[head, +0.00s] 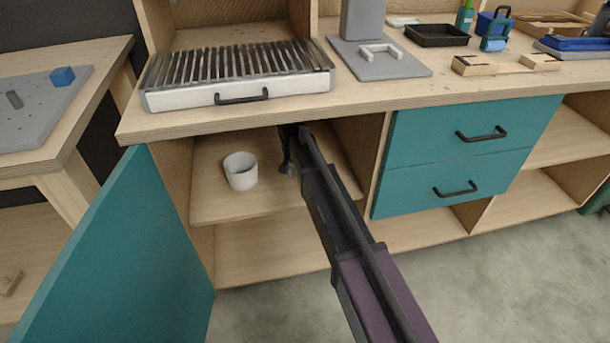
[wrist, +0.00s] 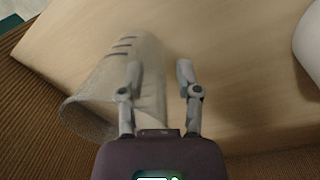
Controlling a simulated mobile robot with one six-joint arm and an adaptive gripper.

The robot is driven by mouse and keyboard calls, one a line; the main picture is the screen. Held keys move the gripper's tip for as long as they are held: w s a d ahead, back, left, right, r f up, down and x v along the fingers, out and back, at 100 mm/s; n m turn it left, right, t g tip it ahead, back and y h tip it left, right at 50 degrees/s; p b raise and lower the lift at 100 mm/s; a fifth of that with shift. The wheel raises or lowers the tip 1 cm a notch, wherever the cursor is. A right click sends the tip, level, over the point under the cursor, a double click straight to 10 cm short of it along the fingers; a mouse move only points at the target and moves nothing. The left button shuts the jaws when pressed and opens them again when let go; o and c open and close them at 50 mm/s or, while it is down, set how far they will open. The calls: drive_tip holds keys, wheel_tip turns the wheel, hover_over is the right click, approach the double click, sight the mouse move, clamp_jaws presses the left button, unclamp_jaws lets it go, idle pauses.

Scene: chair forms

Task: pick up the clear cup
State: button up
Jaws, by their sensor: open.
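The clear cup (wrist: 98,88) shows in the wrist view as a see-through tapered cup with dark marks on its side, on the pale wooden shelf. My gripper (wrist: 158,72) is open. Its left finger overlaps the cup's right part in the picture, and its right finger is just right of the cup. I cannot tell whether a finger touches it. In the head view my gripper (head: 288,162) reaches into the open cabinet under the counter. I cannot make out the clear cup there.
A white cup (head: 240,171) stands on the cabinet shelf (head: 215,205), left of my gripper; it also shows at the wrist view's right edge (wrist: 309,45). The teal door (head: 130,265) is open at left. Teal drawers (head: 465,150) are at right, and the countertop (head: 345,98) is above.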

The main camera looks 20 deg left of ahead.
clamp_jaws()
drive_tip(key=shift+r, duration=0.1)
idle(0.4)
wheel_tip(320, 180, up, 3)
drive_tip(key=p, duration=0.3)
drive_tip(key=shift+r+p, duration=0.2)
drive_tip(key=shift+p, duration=0.1)
drive_tip(key=s+r+p, duration=0.1)
drive_tip(key=s, duration=1.5)
drive_tip(key=shift+r, duration=0.2)
drive_tip(key=shift+d, duration=0.1)
